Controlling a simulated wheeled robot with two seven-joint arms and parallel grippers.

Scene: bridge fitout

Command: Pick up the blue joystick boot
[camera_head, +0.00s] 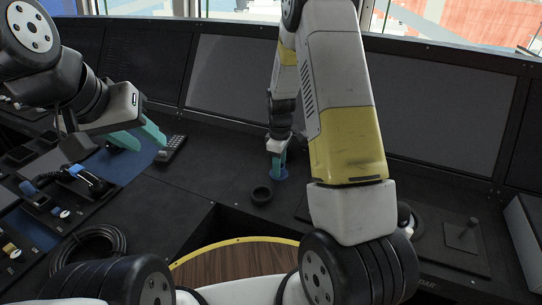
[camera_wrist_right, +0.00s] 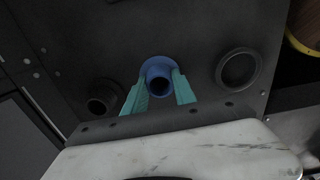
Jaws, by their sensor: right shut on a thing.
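The blue joystick boot (camera_head: 279,173) stands on the dark console below the screens. In the right wrist view it is a blue collar with a flared base and a dark centre hole (camera_wrist_right: 158,67). My right gripper (camera_head: 277,150) reaches down over it. Its two teal fingers (camera_wrist_right: 159,92) are on either side of the boot and shut on it. The boot's base appears to be at the console surface; any gap beneath cannot be told. My left gripper (camera_head: 138,138) is over the left console, its teal fingers apart, with nothing seen between them.
A black ring (camera_head: 261,195) lies near the boot, in front of it. The right wrist view shows a black tubular piece (camera_wrist_right: 101,103) to the left and a wide black ring (camera_wrist_right: 238,70) to the right. A keypad handset (camera_head: 171,148) and coiled cable (camera_head: 92,243) are at left.

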